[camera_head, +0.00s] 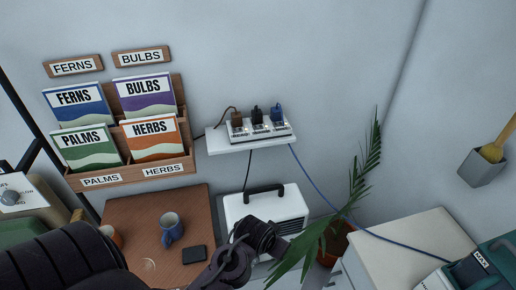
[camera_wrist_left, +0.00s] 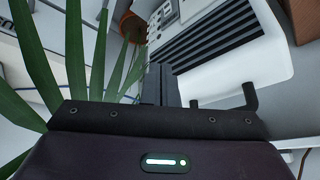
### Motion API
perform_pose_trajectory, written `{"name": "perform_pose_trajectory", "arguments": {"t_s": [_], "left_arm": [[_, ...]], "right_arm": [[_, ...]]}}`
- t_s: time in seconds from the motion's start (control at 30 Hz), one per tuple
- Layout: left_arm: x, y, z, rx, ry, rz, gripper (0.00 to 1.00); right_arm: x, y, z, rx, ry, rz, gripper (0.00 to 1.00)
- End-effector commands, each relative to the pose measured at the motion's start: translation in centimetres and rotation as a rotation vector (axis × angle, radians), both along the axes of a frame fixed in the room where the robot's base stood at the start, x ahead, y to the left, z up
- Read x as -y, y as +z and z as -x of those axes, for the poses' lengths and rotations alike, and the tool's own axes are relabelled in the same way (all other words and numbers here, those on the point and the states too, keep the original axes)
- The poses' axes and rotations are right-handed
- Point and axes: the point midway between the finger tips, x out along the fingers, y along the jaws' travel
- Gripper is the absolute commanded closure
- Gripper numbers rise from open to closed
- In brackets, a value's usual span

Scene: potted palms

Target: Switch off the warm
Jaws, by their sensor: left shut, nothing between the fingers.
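A white heater (camera_head: 290,207) with a black carry handle and dark vent slats stands against the wall, right of the wooden table. In the left wrist view its slatted front (camera_wrist_left: 270,70) fills the upper right, with a small grey panel (camera_wrist_left: 165,14) at the top. My left gripper (camera_head: 270,240) is shut and empty in front of the heater, covering part of it. In the wrist view its fingers (camera_wrist_left: 158,85) are together near the slats; contact cannot be told. A power strip (camera_head: 262,132) with brown, black and blue plugs sits on a white wall shelf above. My right gripper is not in view.
A potted palm (camera_head: 335,230) stands close right of the heater; its fronds (camera_wrist_left: 75,50) reach beside my left gripper. A blue cord (camera_head: 390,240) runs right across a cream cabinet (camera_head: 425,235).

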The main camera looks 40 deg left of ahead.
Motion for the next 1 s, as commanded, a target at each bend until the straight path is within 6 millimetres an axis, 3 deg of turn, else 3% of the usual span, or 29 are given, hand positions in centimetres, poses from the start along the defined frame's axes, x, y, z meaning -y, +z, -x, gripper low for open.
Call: {"name": "perform_pose_trajectory", "arguments": {"t_s": [0.03,0.1,0.3,0.5,0.7,1.0], "left_arm": [[-0.8,2.7,-2.3,0.072,0.042,0.006,1.00],[-2.2,5.0,-5.5,0.172,0.112,0.007,1.00],[-7.5,9.8,-13.9,0.439,0.328,-0.045,1.00],[-13.2,13.9,-19.8,0.646,0.569,-0.200,1.00],[-16.1,16.9,-21.6,0.731,0.721,-0.356,1.00],[-16.9,17.9,-21.8,0.751,0.769,-0.423,1.00]], "right_arm": [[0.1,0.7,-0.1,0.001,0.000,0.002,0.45],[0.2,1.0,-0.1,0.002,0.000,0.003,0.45],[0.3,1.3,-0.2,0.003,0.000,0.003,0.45],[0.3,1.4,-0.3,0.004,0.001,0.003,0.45],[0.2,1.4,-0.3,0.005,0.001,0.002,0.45],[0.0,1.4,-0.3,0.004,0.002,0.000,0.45]]}}
